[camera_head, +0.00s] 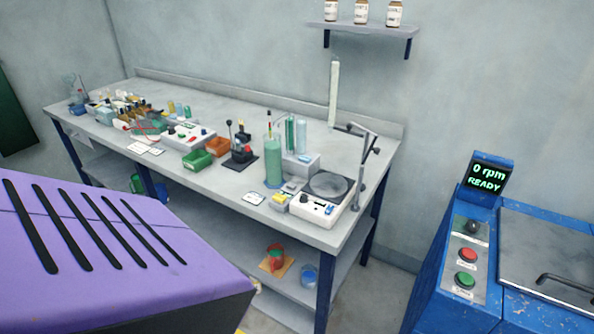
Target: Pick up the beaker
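Several vessels stand at the workbench (225,178), and I cannot tell for sure which one is the beaker. A tall cylinder of green liquid (272,163) stands upright on the bench top, left of a white hot-plate-like device (312,210). On the lower shelf, a small blue vessel (310,276) stands near the right end. Glassware (76,85) at the bench's far left end is too small to make out. Neither of my grippers is in view.
A blue machine (428,290) reading "0 rpm READY" stands at the right. A purple slotted casing (150,270) fills the lower left. Green (197,160) and orange (218,146) bins and a metal stand (362,165) crowd the bench. A wall shelf (362,29) holds bottles.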

